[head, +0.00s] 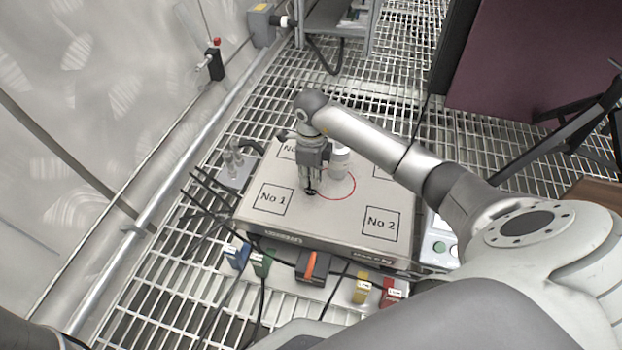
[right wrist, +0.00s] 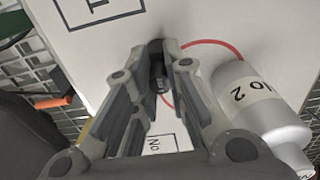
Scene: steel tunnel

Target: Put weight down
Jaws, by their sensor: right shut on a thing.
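My right gripper (head: 309,186) points down over the top of a beige box (head: 330,223), between the square marked No 1 and a red circle. It also shows in the right wrist view (right wrist: 157,65), with its fingertips shut on a small dark thing (right wrist: 159,84). I cannot tell whether that thing touches the box. A silver cylindrical weight (head: 340,160) stands beside the gripper, at the red circle. Its label reads No 2 in the right wrist view (right wrist: 240,88); it is apart from the fingertips. My left gripper is out of view.
Several coloured connectors with black cables, including a green one (head: 263,263) and a red one (head: 391,293), sit in front of the box. A button panel (head: 439,240) is at its right. Metal grating surrounds it, with a curved wall at the left.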

